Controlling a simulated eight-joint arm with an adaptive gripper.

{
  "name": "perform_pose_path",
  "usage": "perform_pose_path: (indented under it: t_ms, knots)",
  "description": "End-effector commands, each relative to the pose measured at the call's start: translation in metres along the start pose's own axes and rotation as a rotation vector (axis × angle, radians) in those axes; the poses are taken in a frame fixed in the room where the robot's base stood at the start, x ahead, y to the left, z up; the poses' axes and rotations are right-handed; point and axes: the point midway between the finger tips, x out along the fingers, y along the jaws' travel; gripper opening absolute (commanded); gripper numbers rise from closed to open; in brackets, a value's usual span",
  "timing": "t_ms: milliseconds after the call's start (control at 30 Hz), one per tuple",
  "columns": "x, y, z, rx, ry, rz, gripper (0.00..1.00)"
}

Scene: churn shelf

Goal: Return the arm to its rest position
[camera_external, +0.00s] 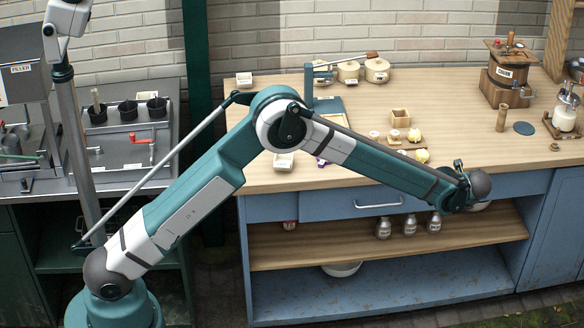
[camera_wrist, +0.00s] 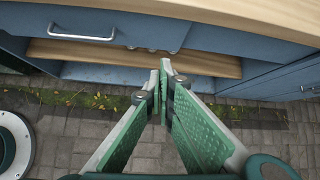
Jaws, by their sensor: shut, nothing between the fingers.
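My arm reaches from its base at the lower left of the external view, bends at a raised elbow and slopes down to the right. Its end is in front of the blue cabinet (camera_external: 375,285), near the open shelf. In the wrist view my gripper (camera_wrist: 163,75) has its two green fingers meeting at the tips, shut with nothing between them. The fingers point toward the cabinet's shelf (camera_wrist: 210,63) and are over the paving. In the external view the fingers are hidden behind the wrist.
The wooden worktop (camera_external: 445,110) above the cabinet bears small pots, a grinder (camera_external: 508,75) and a bottle (camera_external: 565,112). Several small metal-topped jars (camera_external: 409,225) stand on the shelf. A drawer handle (camera_external: 378,204) sticks out close to my forearm. A grey bench (camera_external: 125,150) stands at the left.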

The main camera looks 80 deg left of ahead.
Motion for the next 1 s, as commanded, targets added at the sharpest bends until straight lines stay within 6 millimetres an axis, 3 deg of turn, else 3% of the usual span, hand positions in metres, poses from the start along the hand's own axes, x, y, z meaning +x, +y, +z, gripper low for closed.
perform_pose_path:
  t_ms: [467,1000]
  knots:
    - [-0.099,0.039,0.028,-0.194,0.097,-0.061,0.00]
    - [-0.197,0.102,0.048,-0.417,0.220,-0.104,0.00]
